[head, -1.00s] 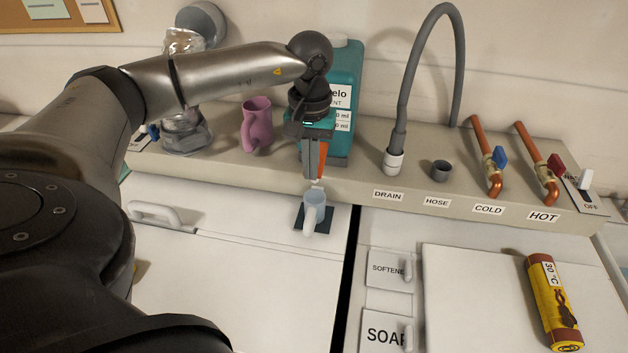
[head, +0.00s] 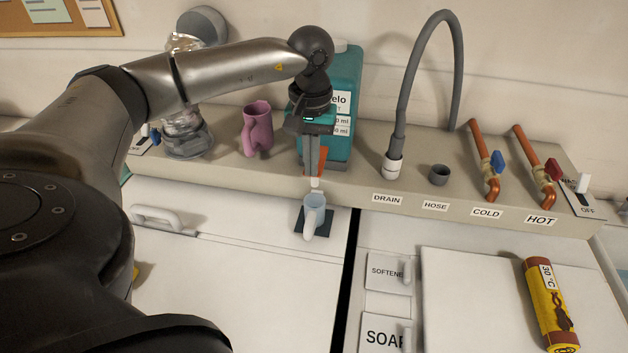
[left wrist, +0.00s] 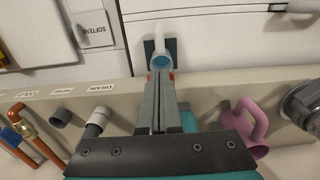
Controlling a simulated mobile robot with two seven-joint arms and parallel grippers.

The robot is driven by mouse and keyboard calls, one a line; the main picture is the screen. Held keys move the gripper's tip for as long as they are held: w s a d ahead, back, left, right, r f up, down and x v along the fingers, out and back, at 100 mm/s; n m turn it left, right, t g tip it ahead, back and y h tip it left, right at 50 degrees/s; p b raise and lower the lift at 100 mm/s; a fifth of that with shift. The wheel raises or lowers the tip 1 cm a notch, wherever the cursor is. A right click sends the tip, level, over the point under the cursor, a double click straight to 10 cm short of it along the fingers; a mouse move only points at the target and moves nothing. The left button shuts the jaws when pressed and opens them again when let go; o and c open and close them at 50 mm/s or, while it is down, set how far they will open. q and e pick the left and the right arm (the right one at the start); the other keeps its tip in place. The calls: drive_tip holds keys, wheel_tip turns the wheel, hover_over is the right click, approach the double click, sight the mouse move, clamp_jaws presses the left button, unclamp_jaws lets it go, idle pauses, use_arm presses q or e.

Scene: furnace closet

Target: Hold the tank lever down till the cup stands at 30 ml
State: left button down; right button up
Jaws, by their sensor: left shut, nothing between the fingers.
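The teal detergent tank (head: 345,95) stands on the ledge, partly hidden by my left arm. Its orange lever (head: 321,160) shows just beside my left fingers; in the left wrist view bits of orange show on both sides of the fingertips. My left gripper (head: 311,172) is shut with nothing between its fingers, pointing down at the lever; whether it touches is hard to tell. A white spout tip (head: 316,183) shows below the lever.
A pink jug (head: 257,130) stands left of the tank. A grey drain hose (head: 400,110), copper taps (head: 487,165) and a switch (head: 582,185) are to the right. A yellow and brown cylinder (head: 547,305) lies on the white top at front right.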

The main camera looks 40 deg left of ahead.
use_arm(q)
drive_tip(key=shift+r+p, duration=0.85)
drive_tip(key=shift+r, duration=0.3)
wheel_tip(320, 180, up, 6)
drive_tip(key=p, duration=0.4)
